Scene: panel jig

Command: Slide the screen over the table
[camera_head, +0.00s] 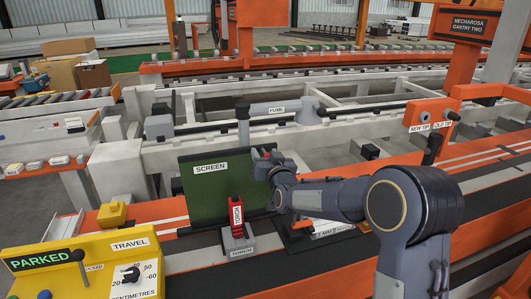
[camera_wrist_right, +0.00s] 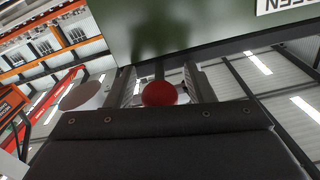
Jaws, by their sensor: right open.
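The screen (camera_head: 190,195) is a dark green upright panel with a white SCREEN label, standing on the orange-edged bench behind the torch (camera_head: 237,222). In the right wrist view the screen (camera_wrist_right: 185,35) fills the upper middle. My right gripper (camera_head: 264,160) is at the screen's upper right edge, its tips partly hidden by the wrist. In the wrist view the open fingers (camera_wrist_right: 160,85) stand on either side of a round red knob (camera_wrist_right: 160,94); I cannot tell whether they touch it. The table (camera_head: 470,185) seems to be the long bench top. My left gripper is not in view.
A yellow control box (camera_head: 90,262) marked PARKED and TRAVEL stands at the front left. The torch in its stand is close in front of the screen. An orange post (camera_head: 432,115) with tip labels rises at right. Pale bench top lies free beyond my right arm.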

